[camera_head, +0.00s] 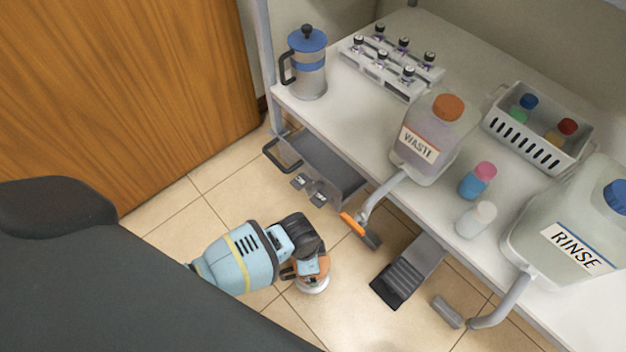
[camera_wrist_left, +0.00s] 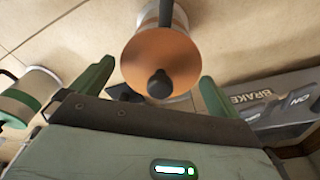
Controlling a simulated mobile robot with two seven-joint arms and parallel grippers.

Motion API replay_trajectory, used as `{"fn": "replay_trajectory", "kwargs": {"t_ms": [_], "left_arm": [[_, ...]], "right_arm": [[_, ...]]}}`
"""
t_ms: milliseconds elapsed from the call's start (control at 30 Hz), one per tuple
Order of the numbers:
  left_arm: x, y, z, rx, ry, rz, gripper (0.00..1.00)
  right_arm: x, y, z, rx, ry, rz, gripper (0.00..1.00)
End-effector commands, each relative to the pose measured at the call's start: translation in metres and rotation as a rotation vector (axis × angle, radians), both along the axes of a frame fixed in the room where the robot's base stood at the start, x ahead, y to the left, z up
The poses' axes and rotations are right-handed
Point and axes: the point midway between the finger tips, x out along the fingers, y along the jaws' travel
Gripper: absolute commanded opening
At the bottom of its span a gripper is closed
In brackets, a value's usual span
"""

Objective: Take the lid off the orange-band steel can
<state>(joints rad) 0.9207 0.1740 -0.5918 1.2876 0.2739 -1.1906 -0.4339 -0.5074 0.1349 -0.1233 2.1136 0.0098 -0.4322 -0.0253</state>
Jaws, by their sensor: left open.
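The orange-band steel can shows below my left gripper (camera_head: 300,255) in the head view, mostly covered by it. Its orange part (camera_head: 322,268) and pale lower edge (camera_head: 313,287) stick out. In the left wrist view its copper-orange lid (camera_wrist_left: 160,52) with a black knob (camera_wrist_left: 159,84) faces the camera. The lid lies between the two green fingers of my left gripper (camera_wrist_left: 157,74), which are apart, with gaps visible on both sides. What supports the can is hidden. My right gripper is not in view.
A green-band can (camera_wrist_left: 18,98) stands left in the wrist view; a BRAKE/ON panel (camera_wrist_left: 280,95) is at right. The white bench (camera_head: 360,120) holds a WASTE jug (camera_head: 425,165), RINSE jug (camera_head: 560,225), basket (camera_head: 515,140), vial rack (camera_head: 355,62) and blue-lidded press (camera_head: 306,75).

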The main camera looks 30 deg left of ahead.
Motion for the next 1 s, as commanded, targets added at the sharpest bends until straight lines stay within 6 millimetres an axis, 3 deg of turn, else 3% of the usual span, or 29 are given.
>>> {"fn": "replay_trajectory", "kwargs": {"t_ms": [267, 500, 833, 1000], "left_arm": [[0.001, -0.001, -0.002, 0.000, -0.003, -0.001, 0.99], [0.001, 0.000, -0.002, 0.000, -0.003, -0.001, 0.69], [0.001, 0.000, -0.001, 0.000, -0.002, -0.001, 0.69], [0.001, 0.000, 0.013, 0.000, -0.004, -0.001, 0.69]], "right_arm": [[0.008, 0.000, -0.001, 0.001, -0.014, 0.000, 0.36], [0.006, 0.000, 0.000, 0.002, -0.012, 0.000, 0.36], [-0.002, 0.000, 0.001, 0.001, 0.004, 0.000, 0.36], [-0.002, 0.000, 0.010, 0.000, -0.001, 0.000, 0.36]]}}
